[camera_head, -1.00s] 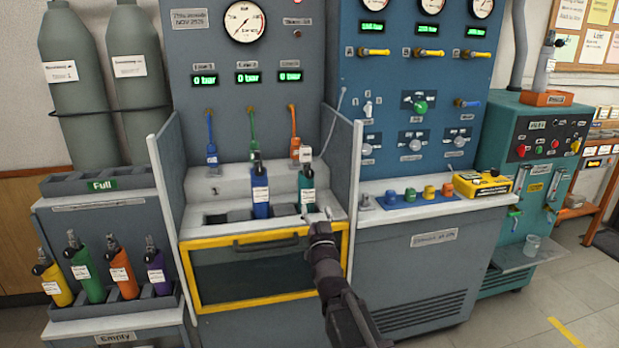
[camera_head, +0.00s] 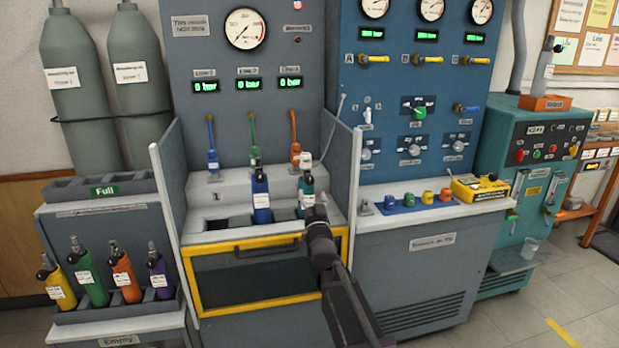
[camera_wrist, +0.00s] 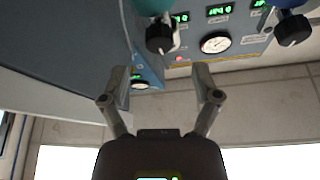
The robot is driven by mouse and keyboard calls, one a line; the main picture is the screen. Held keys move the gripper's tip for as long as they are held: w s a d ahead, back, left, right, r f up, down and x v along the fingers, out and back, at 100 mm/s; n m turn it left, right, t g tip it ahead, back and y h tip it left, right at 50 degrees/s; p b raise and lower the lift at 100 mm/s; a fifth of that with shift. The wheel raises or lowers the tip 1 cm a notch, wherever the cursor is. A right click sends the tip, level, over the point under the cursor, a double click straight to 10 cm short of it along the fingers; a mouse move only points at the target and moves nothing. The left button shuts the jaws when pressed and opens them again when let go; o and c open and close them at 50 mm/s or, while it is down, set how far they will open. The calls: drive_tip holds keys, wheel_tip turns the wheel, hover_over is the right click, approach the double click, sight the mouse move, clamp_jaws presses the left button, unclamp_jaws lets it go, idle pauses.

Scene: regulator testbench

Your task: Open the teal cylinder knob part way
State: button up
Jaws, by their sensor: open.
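The teal cylinder (camera_head: 307,188) stands upright in the white-topped bench, right of the blue cylinder (camera_head: 261,200). In the wrist view the teal cylinder (camera_wrist: 152,5) shows at the top edge, with its black knob (camera_wrist: 160,38) beyond my fingertips and roughly between them sideways. My gripper (camera_wrist: 162,82) is open and empty, apart from the knob. In the head view my gripper (camera_head: 317,212) is just in front of the teal cylinder, and its fingers are hard to make out. The blue cylinder's black knob (camera_wrist: 292,29) is to the right in the wrist view.
Side panels (camera_head: 343,170) flank the bench. A yellow-framed window with a handle (camera_head: 265,247) is below. Blue, green and orange hoses (camera_head: 293,128) hang behind the cylinders. Several small cylinders fill the left rack (camera_head: 120,307). Open floor (camera_head: 500,320) lies at the right.

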sight(310, 182)
drive_tip(key=shift+p+x, duration=0.85)
drive_tip(key=shift+x, duration=2.1)
clamp_jaws()
